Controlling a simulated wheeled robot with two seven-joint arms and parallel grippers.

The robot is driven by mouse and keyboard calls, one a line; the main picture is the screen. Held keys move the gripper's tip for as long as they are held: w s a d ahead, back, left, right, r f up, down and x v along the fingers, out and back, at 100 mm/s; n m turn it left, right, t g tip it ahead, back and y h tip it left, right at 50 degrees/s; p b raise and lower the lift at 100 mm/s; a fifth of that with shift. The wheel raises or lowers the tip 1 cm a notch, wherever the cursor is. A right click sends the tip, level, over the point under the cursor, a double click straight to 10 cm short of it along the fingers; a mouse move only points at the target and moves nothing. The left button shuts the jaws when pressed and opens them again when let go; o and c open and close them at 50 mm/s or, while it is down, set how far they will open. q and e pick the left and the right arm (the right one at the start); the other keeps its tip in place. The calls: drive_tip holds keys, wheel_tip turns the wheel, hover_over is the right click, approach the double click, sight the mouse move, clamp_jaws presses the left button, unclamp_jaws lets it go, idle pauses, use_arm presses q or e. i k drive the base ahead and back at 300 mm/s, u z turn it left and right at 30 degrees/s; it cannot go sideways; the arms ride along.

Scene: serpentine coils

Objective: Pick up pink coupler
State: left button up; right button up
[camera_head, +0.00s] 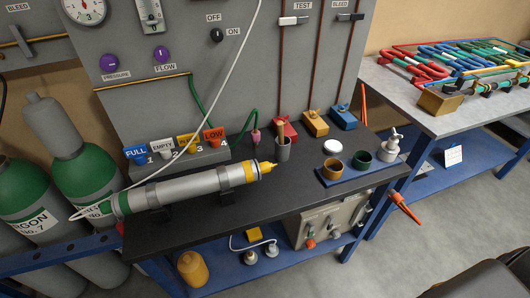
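The pink coupler (256,136) is small and hangs at the lower end of a green hose that curves down beside the grey panel. It is just above the back of the dark bench top (225,209), between the label stand and a red block. I cannot tell whether it touches the bench. Neither of my grippers shows in the head view, and nothing is seen touching the coupler.
A grey cylinder with a yellow end (190,187) lies across the bench in front. A grey cup (283,150) stands right of the coupler, near the red block (286,130). A numbered label stand (185,160) is to the left. A white hose (235,60) crosses the panel.

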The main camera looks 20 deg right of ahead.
sight(256, 135)
drive_tip(key=u, duration=0.4)
drive_tip(key=k, duration=0.4)
drive_tip(key=u, duration=0.3)
